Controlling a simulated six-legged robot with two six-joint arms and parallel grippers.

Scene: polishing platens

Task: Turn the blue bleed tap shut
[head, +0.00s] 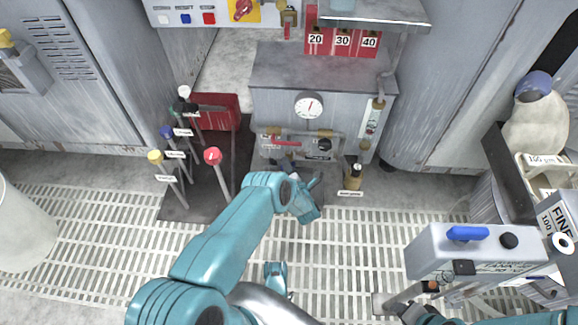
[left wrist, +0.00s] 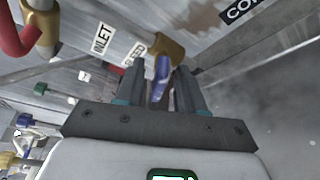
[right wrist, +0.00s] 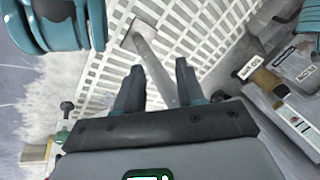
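The blue tap (left wrist: 161,72) shows in the left wrist view as a blue lever below a brass fitting (left wrist: 165,48). My left gripper (left wrist: 161,75) is open, with one finger on each side of the lever. I cannot tell whether either finger touches it. In the head view my left gripper (head: 290,180) is at the lower front of the grey cabinet and its wrist hides most of the tap. My right gripper (right wrist: 158,78) is open and empty above the floor grating, far from the tap.
Several levers with coloured knobs, one red (head: 212,155), stand left of my left arm. A brass valve (head: 355,175) is to the right. A tank box (head: 430,250) stands lower right.

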